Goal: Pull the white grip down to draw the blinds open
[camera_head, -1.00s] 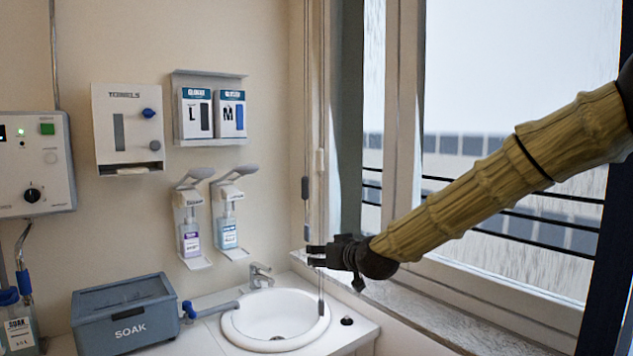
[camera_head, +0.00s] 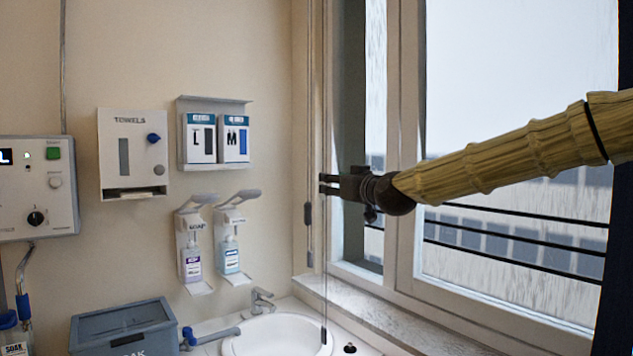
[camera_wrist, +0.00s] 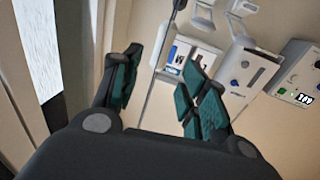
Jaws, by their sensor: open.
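My gripper (camera_head: 323,183) is open in the head view, with its two fingers pointing left at the thin cords by the window corner. The fingers overlap the right-hand cord in that view. The white grip is not distinct now; the fingers may cover it. A dark grip (camera_head: 308,215) hangs on the left-hand cord, just below and left of the fingertips. In the wrist view, the open fingers (camera_wrist: 164,58) show a thin cord running through the gap between them, with a dark grip (camera_wrist: 180,4) at the top edge. I cannot tell whether either finger touches a cord.
The window frame (camera_head: 406,140) and stone sill (camera_head: 375,312) lie right of and below my gripper. A sink (camera_head: 270,340), grey soak box (camera_head: 120,325), towel dispenser (camera_head: 130,175), glove boxes (camera_head: 215,140) and soap bottles (camera_head: 192,262) are at the left. The space left of the cords is clear.

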